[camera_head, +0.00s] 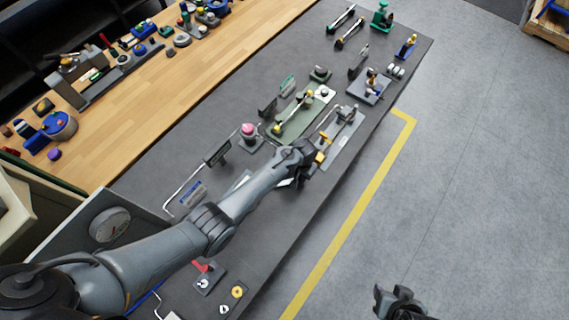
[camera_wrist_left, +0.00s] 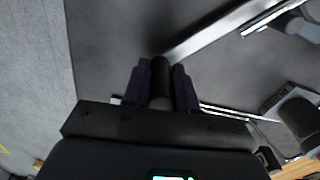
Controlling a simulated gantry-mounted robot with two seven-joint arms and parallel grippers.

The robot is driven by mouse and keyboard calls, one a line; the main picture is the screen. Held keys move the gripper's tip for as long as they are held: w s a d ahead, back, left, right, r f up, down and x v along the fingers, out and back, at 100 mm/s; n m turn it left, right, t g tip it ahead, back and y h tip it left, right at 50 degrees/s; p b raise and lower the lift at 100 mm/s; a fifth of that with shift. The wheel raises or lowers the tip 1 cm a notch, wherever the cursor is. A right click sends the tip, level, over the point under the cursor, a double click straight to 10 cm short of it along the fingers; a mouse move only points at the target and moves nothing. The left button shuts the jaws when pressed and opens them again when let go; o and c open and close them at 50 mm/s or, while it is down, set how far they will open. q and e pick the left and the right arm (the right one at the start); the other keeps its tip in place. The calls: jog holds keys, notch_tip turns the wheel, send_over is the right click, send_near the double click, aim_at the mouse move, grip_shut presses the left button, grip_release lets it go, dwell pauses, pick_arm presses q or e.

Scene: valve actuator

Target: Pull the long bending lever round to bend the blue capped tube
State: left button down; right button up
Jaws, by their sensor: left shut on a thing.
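My left gripper (camera_head: 298,164) reaches over the dark bench near its right edge. In the left wrist view its two fingers (camera_wrist_left: 160,88) are closed on a dark round grip, the handle (camera_wrist_left: 160,72) of the long bending lever. The lever's flat metal bar (camera_wrist_left: 212,32) runs from the handle to the upper right. In the head view my gripper and forearm hide the grip. I cannot make out the blue capped tube for certain. My right gripper (camera_head: 392,300) is at the bottom right over the floor, away from the bench; its jaw opening is unclear.
A grey fixture plate with yellow parts (camera_head: 322,156) lies just beyond my left gripper. A green plate (camera_head: 300,118) and a pink-topped button (camera_head: 249,131) stand to its left. Bright rods (camera_wrist_left: 265,17) show in the wrist view.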

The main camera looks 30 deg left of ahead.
pick_arm(q)
jog(key=shift+s+d+m+p, duration=0.3)
jog(key=shift+s+d+m, duration=0.2)
jog(key=shift+s+d, duration=0.15)
jog(key=c, duration=0.9)
grip_release()
jog(key=shift+r, duration=0.55)
notch_tip(320, 180, up, 10)
jog(key=p, duration=0.1)
jog(key=shift+f, duration=0.15)
